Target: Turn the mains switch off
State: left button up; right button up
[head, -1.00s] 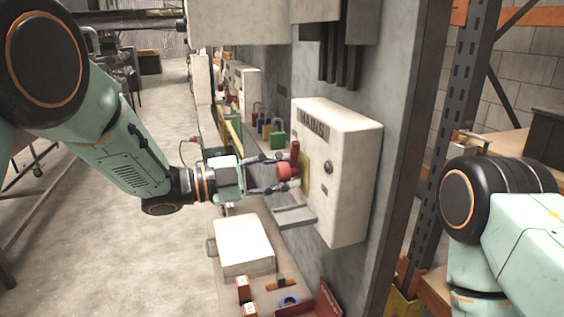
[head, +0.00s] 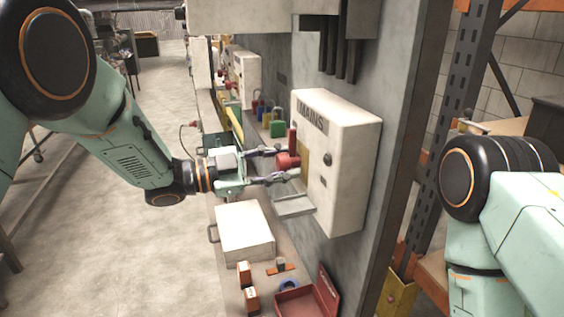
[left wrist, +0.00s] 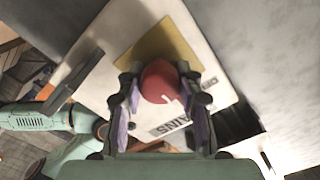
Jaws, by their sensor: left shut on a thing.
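The mains box (head: 345,165) is a pale cabinet labelled "MAINS" on a grey panel. Its red switch handle (head: 293,138) stands out from the yellow plate on its front face, with an upright part and a thick round part. My left gripper (head: 284,164) is shut on the red switch handle, one finger on each side. In the left wrist view the handle's round red end (left wrist: 158,80) sits between the two fingers, in front of the yellow plate (left wrist: 162,50). The handle's exact turn is hard to read. My right gripper is out of view; only the right arm shows.
A grey ledge (head: 294,206) juts out below the switch. Coloured padlocks (head: 277,128) hang behind the gripper.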

pick_arm(q)
jog(key=o, duration=1.2)
jog(key=v, duration=1.2)
